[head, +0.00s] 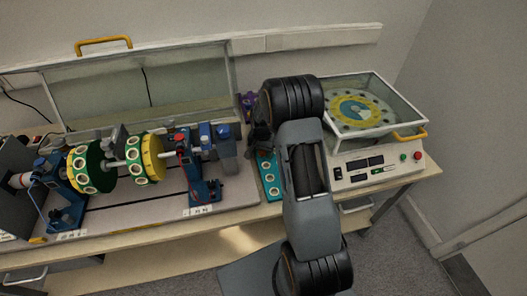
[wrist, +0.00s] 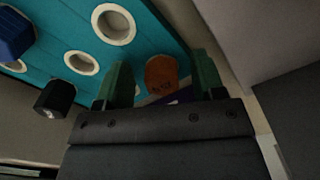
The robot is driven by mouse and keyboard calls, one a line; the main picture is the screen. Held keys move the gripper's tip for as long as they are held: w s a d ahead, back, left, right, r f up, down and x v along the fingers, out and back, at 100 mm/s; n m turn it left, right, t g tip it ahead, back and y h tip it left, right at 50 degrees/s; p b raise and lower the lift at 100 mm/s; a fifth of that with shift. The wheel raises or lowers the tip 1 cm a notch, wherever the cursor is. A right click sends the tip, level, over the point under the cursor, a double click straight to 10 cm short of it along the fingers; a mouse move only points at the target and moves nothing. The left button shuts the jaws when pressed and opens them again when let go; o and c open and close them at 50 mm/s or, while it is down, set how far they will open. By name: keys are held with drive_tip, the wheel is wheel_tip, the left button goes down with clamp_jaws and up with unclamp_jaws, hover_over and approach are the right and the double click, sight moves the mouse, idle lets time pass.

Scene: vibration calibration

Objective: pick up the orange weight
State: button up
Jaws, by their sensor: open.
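In the wrist view an orange weight (wrist: 161,73) shows between the two green fingers of my gripper (wrist: 163,68), at the near edge of a teal rack (wrist: 140,50) with white-rimmed holes. The fingers stand apart, one on each side of the weight, with a gap visible at the left finger. I cannot tell how deep the weight sits between them. The head view shows part of the teal rack (head: 269,172), but my arm hides the orange weight and the fingers there.
A blue weight (wrist: 14,35) and a black weight (wrist: 55,98) are left of my gripper. A balancing rig with a yellow disc (head: 150,158) stands left on the bench. A control box (head: 378,165) with a glass-covered dial (head: 358,108) stands right, close to my arm.

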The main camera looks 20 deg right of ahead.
drive_tip(key=c, duration=1.1)
drive_tip(key=shift+o, duration=0.2)
